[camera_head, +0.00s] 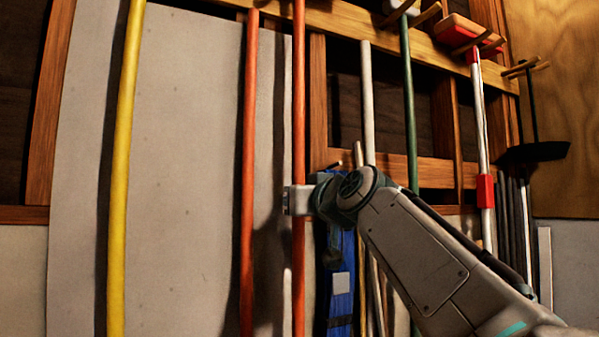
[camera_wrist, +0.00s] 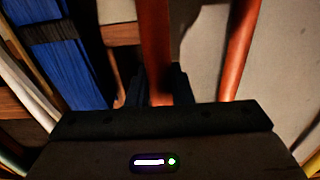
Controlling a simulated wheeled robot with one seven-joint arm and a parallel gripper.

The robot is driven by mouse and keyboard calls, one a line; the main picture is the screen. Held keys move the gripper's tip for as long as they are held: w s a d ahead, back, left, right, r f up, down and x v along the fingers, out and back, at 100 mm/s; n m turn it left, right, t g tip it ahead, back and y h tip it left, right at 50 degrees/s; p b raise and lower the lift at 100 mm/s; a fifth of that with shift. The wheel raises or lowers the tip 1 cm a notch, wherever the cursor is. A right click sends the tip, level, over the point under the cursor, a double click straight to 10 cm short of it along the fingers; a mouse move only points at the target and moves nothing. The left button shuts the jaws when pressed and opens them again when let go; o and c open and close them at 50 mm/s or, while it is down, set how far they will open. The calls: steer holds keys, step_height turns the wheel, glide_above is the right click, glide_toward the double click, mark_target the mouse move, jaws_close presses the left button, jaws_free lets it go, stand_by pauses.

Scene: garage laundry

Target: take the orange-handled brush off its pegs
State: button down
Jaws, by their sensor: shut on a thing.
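Two long orange handles hang upright side by side in the head view. The right one (camera_head: 299,120) passes through my gripper (camera_head: 291,200), which is shut on it partway down. In the wrist view this orange handle (camera_wrist: 155,45) runs between the dark fingers of my gripper (camera_wrist: 158,85). The other orange handle (camera_head: 249,150) stands apart to the left and also shows at the right in the wrist view (camera_wrist: 240,48).
A yellow pole (camera_head: 122,150) hangs at left against a grey panel (camera_head: 190,130). A wooden rail (camera_head: 350,20) runs along the top. To the right are a blue folded thing (camera_head: 341,250), a green pole (camera_head: 408,100), a red-and-white pole (camera_head: 482,140) and a black brush (camera_head: 535,152).

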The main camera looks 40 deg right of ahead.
mark_target(301, 159)
steer(key=shift+s+r, duration=0.1)
steer(key=shift+r, duration=0.05)
step_height(301, 159, up, 7)
steer(key=shift+s+r+p, duration=0.1)
steer(key=shift+r+p, duration=0.1)
steer(key=shift+p, duration=0.6)
steer(key=shift+s+a+f+b, duration=0.1)
steer(key=shift+s+f+b, duration=0.45)
steer(key=shift+s+b, duration=0.35)
steer(key=b+v, duration=0.3)
steer(key=v, duration=1.4)
steer(key=shift+s+a+r, duration=0.25)
steer(key=shift+s+a, duration=0.05)
steer(key=shift+s, duration=0.05)
steer(key=shift+s+d, duration=0.1)
